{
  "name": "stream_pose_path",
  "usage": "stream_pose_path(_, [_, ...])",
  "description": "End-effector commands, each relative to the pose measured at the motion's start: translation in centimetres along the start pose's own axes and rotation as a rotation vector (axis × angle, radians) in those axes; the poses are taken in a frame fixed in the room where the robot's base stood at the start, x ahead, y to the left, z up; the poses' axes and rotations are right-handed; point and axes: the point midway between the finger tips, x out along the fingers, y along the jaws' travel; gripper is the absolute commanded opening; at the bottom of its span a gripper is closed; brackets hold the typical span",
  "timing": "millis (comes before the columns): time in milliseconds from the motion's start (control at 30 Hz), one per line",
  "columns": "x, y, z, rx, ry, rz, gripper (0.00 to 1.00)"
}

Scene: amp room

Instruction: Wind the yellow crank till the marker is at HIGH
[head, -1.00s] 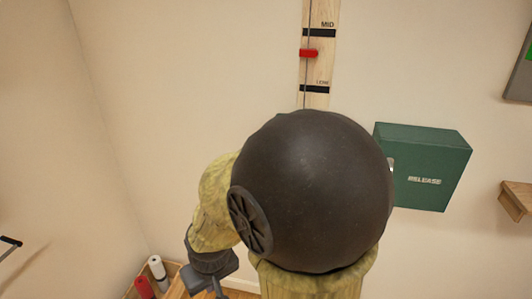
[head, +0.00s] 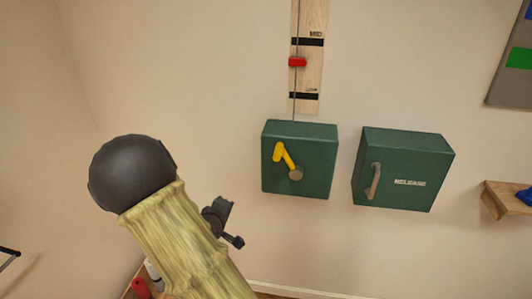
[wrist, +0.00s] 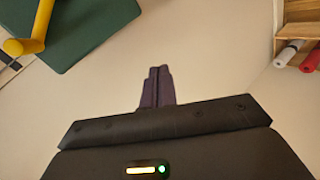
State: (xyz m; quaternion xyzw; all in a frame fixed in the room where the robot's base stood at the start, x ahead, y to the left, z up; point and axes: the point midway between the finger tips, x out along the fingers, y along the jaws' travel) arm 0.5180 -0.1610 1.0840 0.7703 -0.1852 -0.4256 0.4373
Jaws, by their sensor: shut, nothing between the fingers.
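The yellow crank (head: 284,155) is on the front of a green box (head: 315,178) on the wall, its arm pointing up and left from a round hub. The crank also shows in the wrist view (wrist: 38,30) at the top left. A red marker (head: 297,62) sits on a wooden scale board (head: 310,75) above the box, between the MID and the lower black bands. The HIGH mark is out of view. My gripper (wrist: 156,72) is shut and empty, below and left of the crank box, apart from the crank. In the head view my arm partly hides it.
A second green box marked RELEASE (head: 425,160), with a grey lever (head: 374,182), hangs to the right. A wooden shelf (head: 497,198) sticks out at the far right. A wooden bin with red and white rolls (head: 143,287) stands low at the left. The wall between is clear.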

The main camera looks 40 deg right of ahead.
Motion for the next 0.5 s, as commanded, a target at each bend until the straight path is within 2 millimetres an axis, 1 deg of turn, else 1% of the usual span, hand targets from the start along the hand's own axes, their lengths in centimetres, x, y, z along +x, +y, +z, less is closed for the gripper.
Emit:
stream_pose_path(33, [0.3, 2.2, 0.1, -0.094, -0.029, 0.114, 0.00])
stream_pose_path(67, [0.4, 3.4, 0.2, -0.151, -0.049, 0.184, 0.00])
stream_pose_path(100, [0.4, 5.1, 0.3, -0.223, -0.080, 0.274, 0.00])
stream_pose_path(200, [-0.3, 8.4, 0.3, -0.370, -0.158, 0.455, 0.00])
stream_pose_path(300, [-1.0, 10.1, 0.3, -0.456, -0.213, 0.558, 0.00])
stream_pose_path(333, [-1.2, 10.4, 0.3, -0.469, -0.222, 0.575, 0.00])
stream_pose_path(500, [-1.3, 10.7, 0.4, -0.482, -0.234, 0.592, 0.00])
